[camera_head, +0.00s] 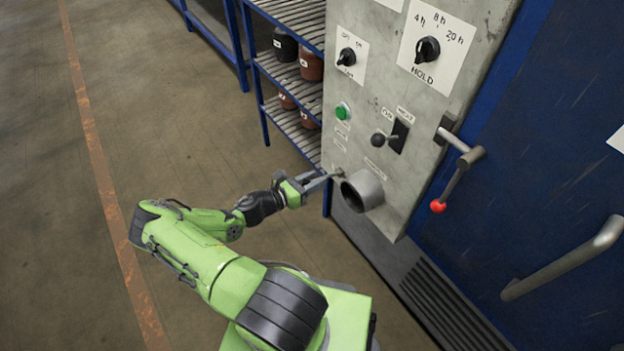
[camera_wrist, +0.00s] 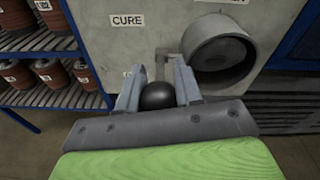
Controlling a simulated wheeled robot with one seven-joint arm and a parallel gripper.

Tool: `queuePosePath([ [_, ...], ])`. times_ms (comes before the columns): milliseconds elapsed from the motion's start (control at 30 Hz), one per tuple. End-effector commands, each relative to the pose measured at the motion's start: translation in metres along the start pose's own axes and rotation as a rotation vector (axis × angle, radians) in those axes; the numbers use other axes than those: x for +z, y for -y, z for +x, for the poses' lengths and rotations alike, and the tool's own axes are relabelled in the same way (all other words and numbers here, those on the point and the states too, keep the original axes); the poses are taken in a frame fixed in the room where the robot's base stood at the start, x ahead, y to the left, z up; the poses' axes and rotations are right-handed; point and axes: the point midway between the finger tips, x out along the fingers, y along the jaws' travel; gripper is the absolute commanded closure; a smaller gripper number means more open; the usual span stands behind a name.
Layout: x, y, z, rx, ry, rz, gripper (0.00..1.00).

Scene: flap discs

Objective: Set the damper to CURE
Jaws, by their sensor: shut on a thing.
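The damper is a round grey duct stub (camera_head: 363,190) low on the grey control panel, and it also shows in the wrist view (camera_wrist: 222,55). A thin metal lever (camera_wrist: 168,58) stands left of the duct, with a black ball knob (camera_wrist: 158,96) at its near end. My gripper (camera_head: 326,178) is at the panel's lower left edge. In the wrist view its two fingers (camera_wrist: 158,88) are shut around the black knob. The CURE label (camera_wrist: 127,20) is above and left of the lever. A second label (camera_wrist: 128,73) below it is mostly hidden by the left finger.
A slide switch with a black knob (camera_head: 379,139), a green button (camera_head: 342,112) and two dials sit above on the panel. A red-tipped door handle (camera_head: 438,206) is to the right. A blue shelf rack with jars (camera_head: 311,66) stands behind at left. The floor at left is clear.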

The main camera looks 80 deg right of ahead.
Motion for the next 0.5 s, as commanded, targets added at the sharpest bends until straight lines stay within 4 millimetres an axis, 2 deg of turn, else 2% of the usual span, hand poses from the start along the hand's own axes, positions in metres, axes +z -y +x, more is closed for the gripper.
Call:
queuePosePath([
  [167,0.0032,0.0,0.0008,-0.002,0.014,0.003,1.0],
  [200,0.0032,0.0,0.0009,-0.002,0.014,0.003,0.64],
  [333,0.0023,0.0,0.0007,-0.002,0.011,0.003,0.44],
  [500,0.0015,0.0,0.0006,-0.002,0.009,0.002,0.42],
])
